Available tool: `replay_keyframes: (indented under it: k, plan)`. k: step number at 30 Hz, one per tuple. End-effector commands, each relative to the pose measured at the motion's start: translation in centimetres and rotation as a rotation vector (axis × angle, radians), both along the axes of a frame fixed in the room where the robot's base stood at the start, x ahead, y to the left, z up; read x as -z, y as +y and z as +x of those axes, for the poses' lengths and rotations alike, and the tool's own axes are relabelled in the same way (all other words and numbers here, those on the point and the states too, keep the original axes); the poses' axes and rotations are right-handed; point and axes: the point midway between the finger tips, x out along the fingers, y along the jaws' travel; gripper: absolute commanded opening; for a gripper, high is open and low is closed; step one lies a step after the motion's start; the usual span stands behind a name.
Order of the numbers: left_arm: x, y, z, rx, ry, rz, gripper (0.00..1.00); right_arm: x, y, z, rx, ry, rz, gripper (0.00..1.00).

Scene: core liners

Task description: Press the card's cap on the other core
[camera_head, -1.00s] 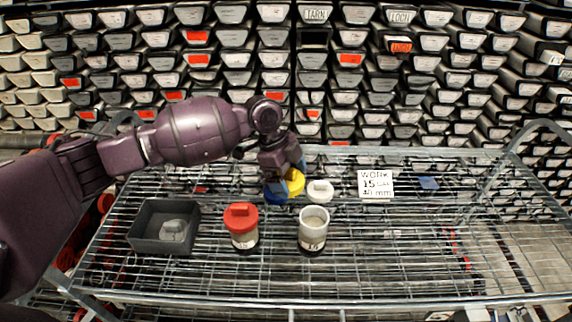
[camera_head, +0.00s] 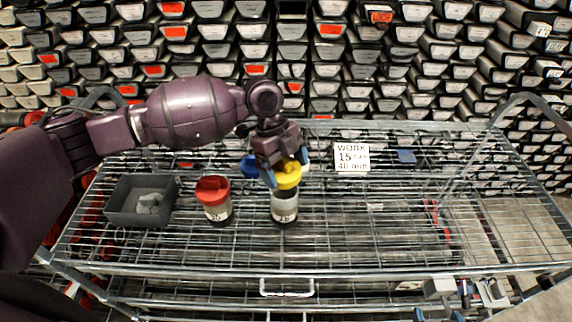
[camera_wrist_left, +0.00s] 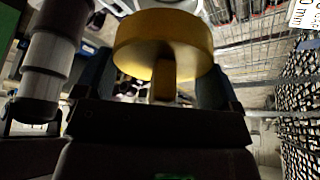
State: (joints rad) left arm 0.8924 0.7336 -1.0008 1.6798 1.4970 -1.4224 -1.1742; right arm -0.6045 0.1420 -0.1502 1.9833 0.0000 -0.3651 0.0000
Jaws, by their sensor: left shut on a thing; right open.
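My left gripper (camera_head: 281,176) is shut on the yellow cap (camera_head: 288,181) and holds it at the top of the open core (camera_head: 284,208), overlapping its rim. I cannot tell whether cap and core touch. In the left wrist view the yellow cap (camera_wrist_left: 163,42) is gripped by its tab, its disc facing away. The red-capped core (camera_head: 214,200) stands upright to the left. The card (camera_head: 352,157) reads "WORK 15 CAP 40 mm" at the back. The white cap is mostly hidden. My right gripper is not in view.
A grey bin (camera_head: 121,208) with a grey piece in it stands left on the wire shelf (camera_head: 400,235). A small blue square (camera_head: 406,156) lies at the back right. The shelf's right side is mostly clear. Racked core boxes fill the background.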

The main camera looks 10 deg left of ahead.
Motion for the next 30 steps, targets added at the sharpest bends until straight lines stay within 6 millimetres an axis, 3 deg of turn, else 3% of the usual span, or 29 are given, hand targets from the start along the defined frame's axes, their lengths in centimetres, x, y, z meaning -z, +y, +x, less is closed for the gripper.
replay_keyframes:
  k: [14,30]
  plan:
    - [3.7,0.0,0.0,0.000,0.002,0.000,0.69,3.5,0.1,0.0,-0.002,0.006,0.000,0.76]
    - [4.7,0.0,0.0,-0.001,0.000,0.000,0.69,3.6,0.1,0.0,-0.002,0.007,0.000,0.76]
